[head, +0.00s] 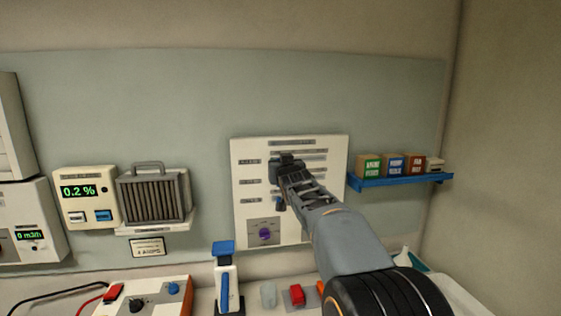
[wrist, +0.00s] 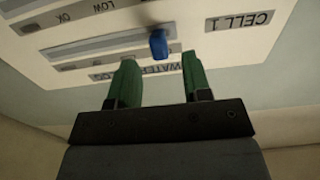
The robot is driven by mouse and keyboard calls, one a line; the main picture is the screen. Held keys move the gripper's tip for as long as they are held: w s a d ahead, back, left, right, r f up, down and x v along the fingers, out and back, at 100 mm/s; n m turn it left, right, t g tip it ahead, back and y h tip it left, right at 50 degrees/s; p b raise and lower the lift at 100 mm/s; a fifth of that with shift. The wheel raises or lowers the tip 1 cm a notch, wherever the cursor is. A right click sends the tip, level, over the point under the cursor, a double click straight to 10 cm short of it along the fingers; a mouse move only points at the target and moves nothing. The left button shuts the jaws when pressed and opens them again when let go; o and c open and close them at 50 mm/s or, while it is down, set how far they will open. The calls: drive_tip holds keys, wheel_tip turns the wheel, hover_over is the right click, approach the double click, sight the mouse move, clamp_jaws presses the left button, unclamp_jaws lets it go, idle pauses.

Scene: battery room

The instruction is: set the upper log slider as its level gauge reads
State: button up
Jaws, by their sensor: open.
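The log panel (head: 240,215) is a white board on the back wall with several labelled rows. It fills the upper part of the wrist view (wrist: 45,55), upside down, with "CELL 1", "LOW" and "OK" labels. A blue slider knob (wrist: 158,43) stands out from the panel there, by a slot beside the "CELL 1" label. My gripper (wrist: 158,64) is open, its green fingers pointing at the panel, the knob just beyond and between the tips. In the head view my gripper (head: 285,161) covers the upper rows. I cannot make out a level gauge.
A lower dark blue knob (head: 281,204) and a purple dial (head: 265,234) are on the panel. A blue shelf (head: 400,180) with small boxes is to its right. A ribbed heater-like unit (head: 153,198) and a 0.2 % meter (head: 87,198) are left. A blue-topped device (head: 224,280) stands below.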

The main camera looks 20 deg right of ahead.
drive_tip(key=shift+x, duration=1.2)
drive_tip(key=shift+c, duration=0.4)
clamp_jaws()
